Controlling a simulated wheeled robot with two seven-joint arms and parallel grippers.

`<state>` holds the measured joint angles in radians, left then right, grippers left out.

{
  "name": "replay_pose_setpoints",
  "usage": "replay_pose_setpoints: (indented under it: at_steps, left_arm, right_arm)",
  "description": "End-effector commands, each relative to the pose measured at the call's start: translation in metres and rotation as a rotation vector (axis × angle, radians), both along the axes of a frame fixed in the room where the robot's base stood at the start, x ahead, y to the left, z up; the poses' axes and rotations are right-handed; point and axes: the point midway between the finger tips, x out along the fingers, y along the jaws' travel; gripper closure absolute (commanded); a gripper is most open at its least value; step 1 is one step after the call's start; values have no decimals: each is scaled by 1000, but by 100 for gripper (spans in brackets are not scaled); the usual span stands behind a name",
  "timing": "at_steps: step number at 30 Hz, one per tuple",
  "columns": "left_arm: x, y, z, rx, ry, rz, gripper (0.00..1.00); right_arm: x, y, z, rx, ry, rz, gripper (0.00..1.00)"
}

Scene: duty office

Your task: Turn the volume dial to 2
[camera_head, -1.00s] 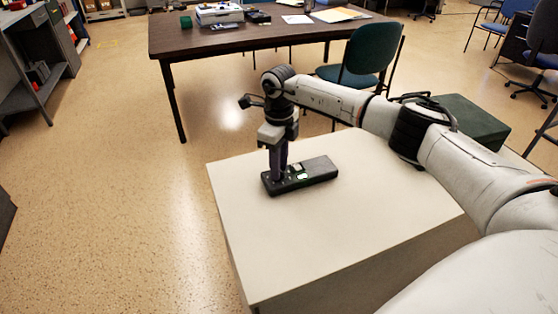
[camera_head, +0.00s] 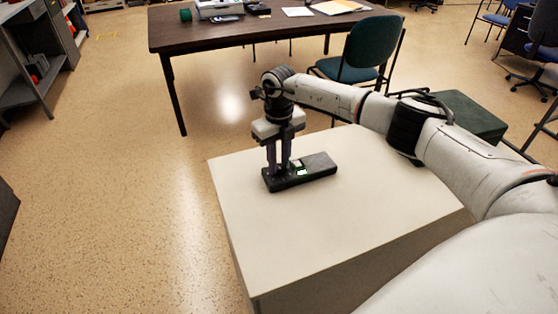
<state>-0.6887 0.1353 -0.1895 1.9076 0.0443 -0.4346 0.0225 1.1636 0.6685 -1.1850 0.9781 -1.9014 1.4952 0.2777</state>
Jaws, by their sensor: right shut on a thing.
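A flat black device (camera_head: 318,167) lies on the pale box-like stand. It has a small lit green display (camera_head: 302,172) and a pale square patch beside it. My right gripper (camera_head: 278,174) points straight down at the left end of the device. Its two fingers show side by side and are shut on the volume dial there. The dial itself is hidden by the fingers, so its setting cannot be read. My left gripper is not in view.
The pale stand (camera_head: 300,229) is bare around the device. Behind it are a green chair (camera_head: 370,45) and a dark brown table (camera_head: 270,32) with papers and office items. A dark green box (camera_head: 470,115) stands beyond my right arm.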

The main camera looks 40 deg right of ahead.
Motion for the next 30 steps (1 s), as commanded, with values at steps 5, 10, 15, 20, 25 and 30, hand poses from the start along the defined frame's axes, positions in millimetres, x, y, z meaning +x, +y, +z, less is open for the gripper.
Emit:
replay_pose_setpoints:
  at_steps: [5, 10, 15, 20, 25, 30]
  left_arm:
    - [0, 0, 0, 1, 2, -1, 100]
    - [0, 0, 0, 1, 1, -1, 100]
    - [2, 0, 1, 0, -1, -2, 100]
    - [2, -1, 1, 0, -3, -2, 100]
    - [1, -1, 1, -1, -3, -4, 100]
    - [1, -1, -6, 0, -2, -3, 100]
  right_arm:
    - [0, 0, 0, 0, -1, -1, 99]
    - [0, 0, 0, 0, -1, 0, 72]
    - [0, 0, 0, 0, -1, 0, 58]
    - [0, 0, 0, 0, -1, 0, 58]
    - [0, 0, 0, 0, 0, 5, 58]
    - [0, 0, -2, 0, -1, 85, 58]
